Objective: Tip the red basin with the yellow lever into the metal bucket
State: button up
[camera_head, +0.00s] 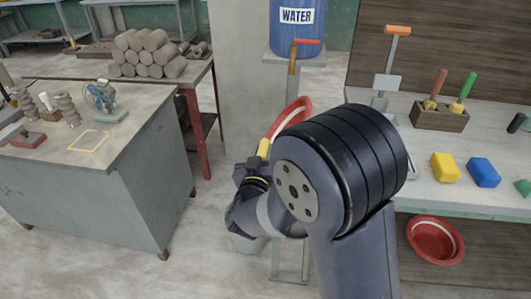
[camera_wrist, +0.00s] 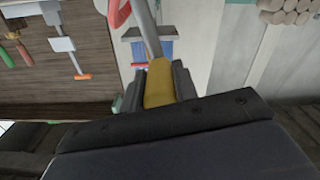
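The red basin (camera_head: 289,116) with a white inner band is partly hidden behind my arm in the head view and looks tilted. A bit of its red rim (camera_wrist: 118,11) shows at the top of the wrist view. The yellow lever (camera_head: 263,148) sits just left of the basin. In the wrist view the yellow lever (camera_wrist: 158,84) lies between the two dark fingers of my gripper (camera_wrist: 159,92), touching both, with a grey bar running on from it. In the head view my gripper (camera_head: 252,174) is around the lever's lower end.
A blue water barrel (camera_head: 298,28) stands behind. A grey cabinet (camera_head: 95,190) is at left, with free floor between. The right bench holds a tool box (camera_head: 439,117), a yellow sponge (camera_head: 445,167) and a blue one (camera_head: 483,172). Another red basin (camera_head: 435,240) sits below it.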

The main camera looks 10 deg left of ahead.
jog(key=o, duration=0.4)
jog(key=shift+s, duration=0.1)
jog(key=s, duration=1)
jog(key=shift+s+a, duration=0.2)
jog(key=shift+s, duration=0.1)
dwell(0.6)
